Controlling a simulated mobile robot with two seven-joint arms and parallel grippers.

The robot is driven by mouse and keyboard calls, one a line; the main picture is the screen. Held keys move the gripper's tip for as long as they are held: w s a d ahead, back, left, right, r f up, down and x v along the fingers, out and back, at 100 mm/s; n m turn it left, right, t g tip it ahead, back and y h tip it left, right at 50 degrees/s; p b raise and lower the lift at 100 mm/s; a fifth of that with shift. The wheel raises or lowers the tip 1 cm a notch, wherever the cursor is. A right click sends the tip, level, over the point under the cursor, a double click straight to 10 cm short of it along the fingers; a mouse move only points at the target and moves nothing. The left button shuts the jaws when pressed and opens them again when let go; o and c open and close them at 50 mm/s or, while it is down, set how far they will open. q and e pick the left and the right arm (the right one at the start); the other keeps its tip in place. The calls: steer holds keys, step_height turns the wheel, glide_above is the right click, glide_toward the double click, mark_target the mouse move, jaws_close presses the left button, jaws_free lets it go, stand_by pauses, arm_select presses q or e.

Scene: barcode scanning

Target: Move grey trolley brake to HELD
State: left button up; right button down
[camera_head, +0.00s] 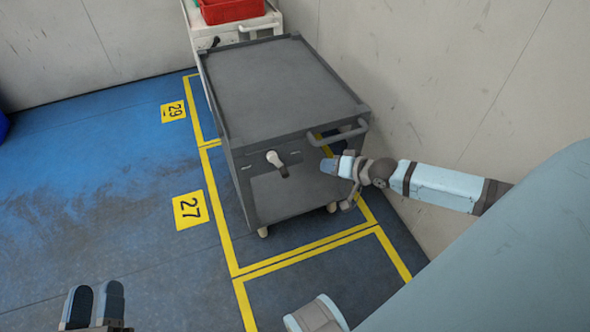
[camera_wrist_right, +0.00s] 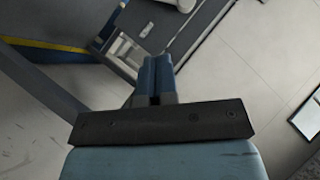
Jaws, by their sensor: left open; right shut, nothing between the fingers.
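The grey trolley (camera_head: 285,88) stands in a yellow-outlined floor bay. My left gripper (camera_head: 96,302) is open and empty, low at the left over the floor.
Behind stands a white trolley (camera_head: 265,24) with a red crate (camera_head: 232,11). A wall (camera_head: 440,80) rises close on the right. The blue floor (camera_head: 90,200) at left is clear.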

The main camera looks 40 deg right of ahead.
steer(key=d+m, duration=0.1)
steer(key=d, duration=0.1)
steer(key=b, duration=0.6)
glide_toward(279, 167)
steer(key=w+d, duration=0.2)
steer(key=w, duration=0.1)
arm_select(q)
step_height(279, 167, down, 9)
steer(key=d+m+g+b, duration=0.1)
steer(key=g, duration=0.1)
steer(key=shift+w+d+r+g+h, duration=0.15)
steer(key=shift+w+d+g+h, duration=0.15)
steer(key=shift+g, duration=0.1)
arm_select(e)
steer(key=a+f, duration=0.2)
steer(key=f, duration=0.1)
steer(key=shift+w+a+f+g, duration=0.1)
steer(key=shift+w+a+g, duration=0.15)
steer(key=shift+g, duration=0.15)
arm_select(q)
steer(key=shift+r, duration=0.1)
